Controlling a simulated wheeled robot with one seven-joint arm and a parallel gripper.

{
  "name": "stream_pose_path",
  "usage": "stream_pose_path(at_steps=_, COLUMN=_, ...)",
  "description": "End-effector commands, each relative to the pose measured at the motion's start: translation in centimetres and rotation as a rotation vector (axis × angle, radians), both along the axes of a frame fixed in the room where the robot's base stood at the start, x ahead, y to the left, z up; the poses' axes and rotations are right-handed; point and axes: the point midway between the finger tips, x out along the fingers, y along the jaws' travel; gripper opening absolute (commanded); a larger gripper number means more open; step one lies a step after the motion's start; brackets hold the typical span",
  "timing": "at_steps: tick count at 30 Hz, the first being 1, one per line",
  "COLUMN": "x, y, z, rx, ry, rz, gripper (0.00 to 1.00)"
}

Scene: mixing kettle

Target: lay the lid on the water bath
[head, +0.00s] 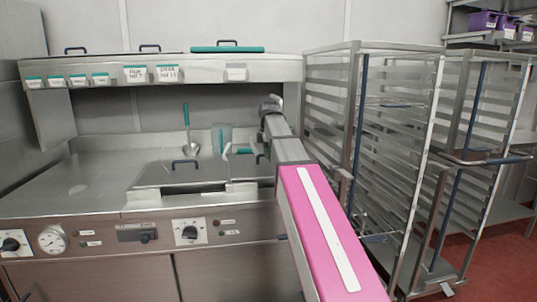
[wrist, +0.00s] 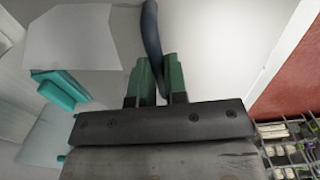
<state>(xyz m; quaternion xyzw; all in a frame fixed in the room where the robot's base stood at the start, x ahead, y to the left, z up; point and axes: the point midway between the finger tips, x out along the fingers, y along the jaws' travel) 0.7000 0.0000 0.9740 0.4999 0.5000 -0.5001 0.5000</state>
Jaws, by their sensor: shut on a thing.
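My gripper (wrist: 160,88) shows in the wrist view, its two green fingers closed on a dark blue bar handle (wrist: 151,35). The handle stands on a pale flat lid (wrist: 215,45). In the head view my arm hides the fingers. The water bath (head: 195,190) is set into the steel counter at centre, with part of its front opening uncovered. A steel panel with a blue handle (head: 184,163) lies over it at left. Another blue handle shows beside my arm at right, partly hidden. I cannot tell whether the held lid touches the bath.
A ladle (head: 188,130) and teal-edged tools (head: 222,138) stand behind the bath. A rack trolley (head: 375,150) stands close right of my arm. The left counter (head: 75,185) is clear.

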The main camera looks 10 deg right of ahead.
Motion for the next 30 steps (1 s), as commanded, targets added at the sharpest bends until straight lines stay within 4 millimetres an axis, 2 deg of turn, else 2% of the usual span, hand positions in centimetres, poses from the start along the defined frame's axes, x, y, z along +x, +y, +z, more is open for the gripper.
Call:
stream_pose_path(at_steps=14, x=0.02, y=0.00, z=-0.32, rx=0.000, ry=-0.001, rz=0.000, gripper=0.00)
stream_pose_path(at_steps=15, x=0.02, y=0.00, z=-0.32, rx=0.000, ry=-0.001, rz=0.000, gripper=0.26)
stream_pose_path(at_steps=17, x=0.02, y=0.00, z=-0.33, rx=0.000, ry=0.000, rz=0.000, gripper=0.43)
stream_pose_path(at_steps=23, x=0.01, y=0.00, z=-0.34, rx=0.000, ry=0.000, rz=0.000, gripper=0.43)
stream_pose_path(at_steps=25, x=0.00, y=0.00, z=-0.38, rx=0.000, ry=0.000, rz=0.000, gripper=0.66)
stream_pose_path(at_steps=26, x=0.00, y=0.00, z=-0.37, rx=0.000, ry=0.000, rz=0.000, gripper=0.68)
stream_pose_path(at_steps=30, x=0.00, y=0.00, z=-0.37, rx=0.000, ry=0.000, rz=0.000, gripper=0.68)
